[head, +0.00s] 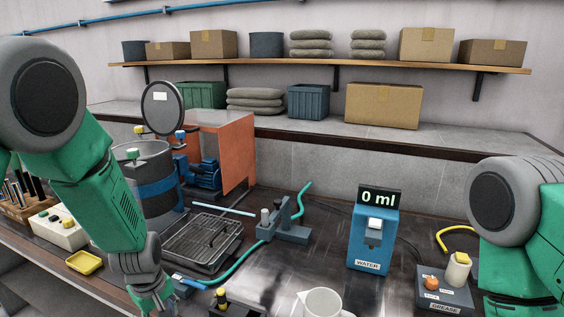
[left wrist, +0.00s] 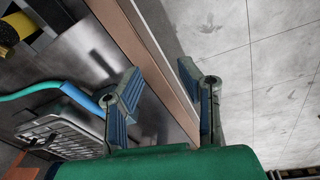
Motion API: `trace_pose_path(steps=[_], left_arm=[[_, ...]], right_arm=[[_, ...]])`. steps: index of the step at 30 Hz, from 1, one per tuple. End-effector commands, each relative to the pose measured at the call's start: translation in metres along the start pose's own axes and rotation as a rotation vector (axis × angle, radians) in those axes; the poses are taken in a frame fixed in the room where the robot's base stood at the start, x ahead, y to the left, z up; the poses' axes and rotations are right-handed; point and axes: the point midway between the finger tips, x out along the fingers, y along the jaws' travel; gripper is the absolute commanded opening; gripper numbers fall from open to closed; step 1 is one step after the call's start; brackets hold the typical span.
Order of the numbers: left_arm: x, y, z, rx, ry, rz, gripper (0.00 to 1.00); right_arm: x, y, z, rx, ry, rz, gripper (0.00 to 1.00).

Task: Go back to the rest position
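My left arm comes in from the left in the head view, and its gripper (head: 158,299) hangs low over the front edge of the workbench. In the left wrist view the two blue-padded fingers of the left gripper (left wrist: 161,84) stand apart with nothing between them. Beyond them show the wooden bench edge (left wrist: 150,55) and the tiled floor (left wrist: 265,65). My right arm shows at the right of the head view, bent beside the grease box (head: 444,298). Its gripper is outside the picture.
A metal tank (head: 158,200) stands beside an orange panel (head: 237,155). A wire-racked tray (head: 205,243), a blue water dispenser (head: 361,255) reading 0 ml, a white jug (head: 322,303) and a yellow dish (head: 85,262) are on the bench. A teal hose runs near the left gripper.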

Motion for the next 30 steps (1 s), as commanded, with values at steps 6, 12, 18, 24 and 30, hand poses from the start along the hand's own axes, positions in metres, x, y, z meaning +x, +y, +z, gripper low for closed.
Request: trace_pose_path(steps=[6,12,18,24,30], left_arm=[[0.073,-0.140,0.071,0.385,-0.032,-0.085,0.33],[0.083,-0.232,0.136,0.693,-0.091,-0.086,0.33],[0.064,-0.298,0.195,0.941,-0.158,-0.041,0.33],[0.121,-0.286,0.191,0.962,-0.124,-0.033,0.33],[0.170,-0.282,0.194,0.993,-0.103,-0.026,0.33]], right_arm=[[0.000,0.000,0.000,0.000,0.000,0.000,0.33],[0.000,0.000,0.000,0.000,0.000,0.000,0.33],[0.002,0.000,0.000,0.000,0.000,0.000,0.33],[0.056,-0.001,0.004,0.000,-0.001,0.000,0.33],[0.107,-0.001,0.006,0.000,0.000,0.000,0.33]])
